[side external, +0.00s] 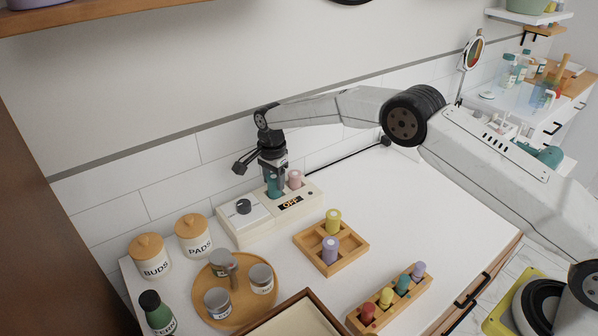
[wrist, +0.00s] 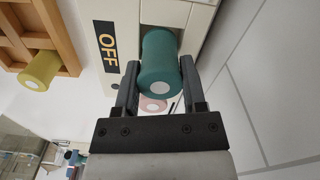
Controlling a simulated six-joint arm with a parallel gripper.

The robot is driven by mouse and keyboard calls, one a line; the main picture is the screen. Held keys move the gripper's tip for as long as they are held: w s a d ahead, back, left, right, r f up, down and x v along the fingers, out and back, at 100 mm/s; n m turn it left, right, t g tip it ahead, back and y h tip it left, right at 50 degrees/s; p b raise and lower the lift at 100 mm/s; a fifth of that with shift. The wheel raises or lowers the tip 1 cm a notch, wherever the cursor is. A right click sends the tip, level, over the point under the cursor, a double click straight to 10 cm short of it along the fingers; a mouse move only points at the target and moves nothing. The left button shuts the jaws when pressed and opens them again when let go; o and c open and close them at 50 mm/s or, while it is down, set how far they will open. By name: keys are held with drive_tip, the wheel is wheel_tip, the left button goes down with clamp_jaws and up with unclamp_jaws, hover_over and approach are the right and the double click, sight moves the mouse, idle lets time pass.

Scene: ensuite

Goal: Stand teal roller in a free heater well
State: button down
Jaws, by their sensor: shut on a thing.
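My gripper (side external: 273,172) is over the back of the white heater (side external: 262,222) and is shut on the teal roller (side external: 274,187). The roller is upright, its lower end at the heater top beside the pink roller (side external: 295,179). I cannot tell how far it is in a well. In the wrist view, the fingers (wrist: 159,75) flank the teal roller (wrist: 158,62), and its pale end faces the camera. The pink roller (wrist: 152,104) is partly hidden behind it. The heater's display (side external: 291,203) reads OFF. The heater has a dark knob (side external: 243,206).
A wooden tray (side external: 352,263) holds a yellow roller (side external: 333,221) and a lavender roller (side external: 330,249). A wooden rack (side external: 358,326) holds several coloured rollers. A round tray (side external: 247,312) with jars and two canisters (side external: 146,256) (side external: 194,234) stand left.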

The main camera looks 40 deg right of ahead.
sight(274, 177)
drive_tip(key=shift+f, duration=0.9)
drive_tip(key=shift+f, duration=0.1)
drive_tip(key=shift+c, duration=0.8)
unclamp_jaws()
wheel_tip(274, 177, up, 12)
drive_tip(key=shift+r, duration=0.15)
